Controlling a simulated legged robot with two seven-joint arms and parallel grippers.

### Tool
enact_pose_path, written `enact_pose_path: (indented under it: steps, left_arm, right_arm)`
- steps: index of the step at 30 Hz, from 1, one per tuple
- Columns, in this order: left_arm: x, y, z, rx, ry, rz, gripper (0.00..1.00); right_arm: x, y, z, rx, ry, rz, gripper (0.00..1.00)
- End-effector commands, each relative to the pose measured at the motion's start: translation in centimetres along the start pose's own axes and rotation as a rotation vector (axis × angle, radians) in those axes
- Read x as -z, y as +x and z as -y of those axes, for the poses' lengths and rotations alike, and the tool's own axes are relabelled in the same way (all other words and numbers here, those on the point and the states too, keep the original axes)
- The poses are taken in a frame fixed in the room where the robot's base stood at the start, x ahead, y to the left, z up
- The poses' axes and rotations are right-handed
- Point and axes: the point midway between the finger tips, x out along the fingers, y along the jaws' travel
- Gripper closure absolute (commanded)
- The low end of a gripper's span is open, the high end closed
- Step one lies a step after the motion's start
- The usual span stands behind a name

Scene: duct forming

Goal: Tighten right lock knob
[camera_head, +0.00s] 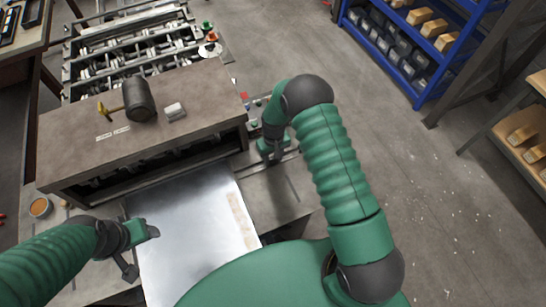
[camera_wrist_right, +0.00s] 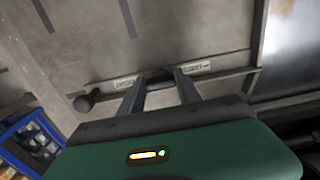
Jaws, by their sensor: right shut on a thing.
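My right gripper (camera_head: 270,157) reaches down beside the right end of the forming machine (camera_head: 215,130). In the right wrist view its two dark fingers (camera_wrist_right: 162,82) converge on a small dark knob (camera_wrist_right: 160,73) at a metal rail and are shut on it. The fingers hide much of the knob. White printed labels flank it on the rail. My left gripper (camera_head: 138,258) is over the left edge of the sheet metal (camera_head: 190,220); its fingers are too unclear to read.
A black round-ended handle (camera_wrist_right: 83,103) sticks out left of the fingers in the wrist view. A mallet (camera_head: 138,100) and a small grey block (camera_head: 175,111) lie on the machine top. A blue shelf (camera_head: 425,60) stands at the back right, with open floor before it.

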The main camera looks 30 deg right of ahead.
Motion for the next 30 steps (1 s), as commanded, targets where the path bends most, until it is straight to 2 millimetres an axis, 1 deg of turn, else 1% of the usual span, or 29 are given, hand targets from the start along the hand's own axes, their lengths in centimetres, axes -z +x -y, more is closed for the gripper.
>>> enact_pose_path:
  steps: [1,3,5,7,10,17,18,22,30]
  left_arm:
    - [0.0,0.0,0.0,0.000,0.001,0.000,0.38]
    - [0.0,0.0,0.0,0.000,0.001,0.000,0.38]
    - [0.0,0.0,0.0,0.000,0.001,0.000,0.38]
    - [-0.1,0.5,0.0,0.000,0.001,0.000,0.38]
    - [-0.3,1.3,0.0,0.000,0.000,0.000,0.38]
    - [-0.2,1.0,0.0,0.000,0.000,0.000,0.38]
    - [-0.2,1.0,0.0,0.000,0.000,0.000,0.38]
    - [-0.2,1.0,0.0,0.000,0.000,0.000,0.38]
    - [-0.2,1.1,0.0,0.000,0.000,0.000,0.38]
  right_arm:
    - [0.1,-0.1,0.1,-0.001,0.000,-0.002,0.93]
    - [0.1,-0.1,0.1,-0.004,0.000,-0.001,1.00]
    - [0.1,-0.1,0.1,-0.006,0.001,0.000,1.00]
    - [0.1,0.1,0.2,-0.008,0.028,0.000,1.00]
    - [0.1,0.2,0.3,-0.009,0.115,-0.001,1.00]
    - [0.0,-0.1,0.3,-0.003,0.134,0.001,1.00]
    - [0.0,-0.1,0.3,-0.003,0.134,0.001,0.56]
    - [0.0,-0.1,0.2,-0.004,0.133,0.001,0.39]
    - [0.0,-0.1,0.1,-0.005,0.133,0.000,0.38]
